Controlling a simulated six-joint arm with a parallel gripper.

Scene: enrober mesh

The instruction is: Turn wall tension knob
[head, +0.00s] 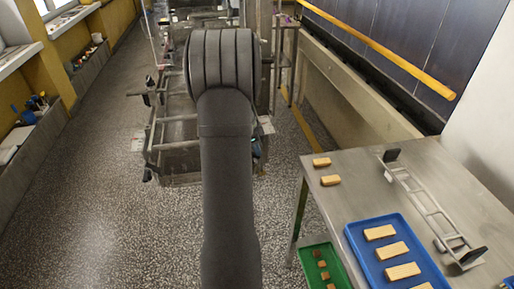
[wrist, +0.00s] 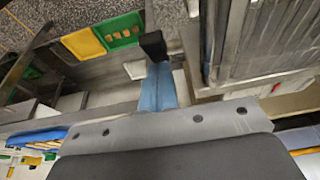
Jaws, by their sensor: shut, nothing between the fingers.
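No wall tension knob can be picked out with certainty in either view. A dark knob-like part (head: 148,98) sticks out on the left side of the metal machine (head: 180,130) in the head view; I cannot tell if it is the knob. My dark arm fills the middle of the head view, covers part of the machine and hides my gripper there. In the wrist view my gripper (wrist: 153,46), blue-grey with a black tip, is shut and empty. It shows left of a ribbed metal part (wrist: 262,42); I cannot judge the gap between them.
A steel table (head: 440,170) at the right carries a blue tray (head: 352,232) of tan bars, loose bars and a metal rack (head: 425,205). A green tray (head: 307,262) holds small brown pieces below the table edge. The speckled floor (head: 95,190) on the left is clear.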

